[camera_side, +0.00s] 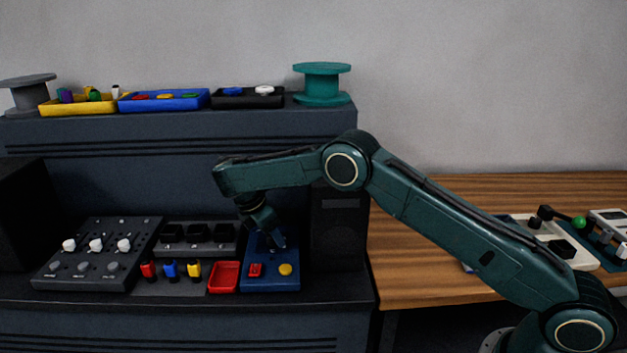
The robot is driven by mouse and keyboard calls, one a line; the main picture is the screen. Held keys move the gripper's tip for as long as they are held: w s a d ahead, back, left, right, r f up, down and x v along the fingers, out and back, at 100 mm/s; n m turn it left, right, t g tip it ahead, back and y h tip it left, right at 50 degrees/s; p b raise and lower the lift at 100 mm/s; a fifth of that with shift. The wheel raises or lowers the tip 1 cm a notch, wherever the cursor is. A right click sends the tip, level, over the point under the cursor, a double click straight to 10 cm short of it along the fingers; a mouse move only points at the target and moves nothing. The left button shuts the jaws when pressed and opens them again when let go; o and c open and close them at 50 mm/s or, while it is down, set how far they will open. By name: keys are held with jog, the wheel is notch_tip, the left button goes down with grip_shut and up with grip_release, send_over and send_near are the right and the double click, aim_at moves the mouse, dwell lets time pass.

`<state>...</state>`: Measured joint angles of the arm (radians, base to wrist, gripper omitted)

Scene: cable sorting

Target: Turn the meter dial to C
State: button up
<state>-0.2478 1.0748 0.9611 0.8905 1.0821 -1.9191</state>
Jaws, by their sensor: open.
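My gripper (276,240) points down over the back part of a blue panel (257,284). It is open, with nothing seen between its fingers; I cannot tell whether it touches the panel. The panel has a red switch (255,270) and a round yellow knob (286,269) near its front, both in front of the gripper. The panel's back part is partly hidden by the gripper. No dial with a readable C shows, and I cannot tell which part is the meter dial. A small white device (609,216) is at the far right edge.
Left of the panel are a red tray (224,277), red, blue and yellow plugs (171,270), black sockets (198,232) and a grey slider box (85,281). A black speaker-like box (338,225) stands close right. Trays and spools line the upper shelf. The wooden table (415,275) has free room.

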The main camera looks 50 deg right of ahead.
jog(key=n, duration=0.2)
jog(key=n+t, duration=0.1)
jog(key=n, duration=0.1)
jog(key=shift+s+t, duration=0.2)
jog(key=shift+t, duration=0.1)
jog(key=n, duration=0.2)
jog(key=n+t+y, duration=0.1)
jog(key=n, duration=0.2)
jog(key=shift+s+t, duration=0.1)
jog(key=shift+t, duration=0.2)
jog(key=v, duration=1.3)
jog(key=shift+r, duration=0.35)
jog(key=shift+w+d+r+m+g+y, duration=0.15)
jog(key=shift+w+d+m+g+y, duration=0.3)
jog(key=shift+d+y, duration=0.3)
jog(key=shift+w+d+r+m+g+y, duration=0.2)
jog(key=shift+w+d+g+y, duration=0.25)
jog(key=shift+d, duration=0.45)
jog(key=shift+w+d+r+m+g+y, duration=0.1)
jog(key=shift+w+d+m+g+y, duration=0.25)
jog(key=shift+w+d+y, duration=0.35)
jog(key=shift+s+f, duration=0.1)
jog(key=shift+f, duration=0.05)
jog(key=shift+w+f, duration=0.1)
jog(key=shift+f, duration=3.25)
jog(key=shift+w+f, duration=0.15)
jog(key=shift+f, duration=3.25)
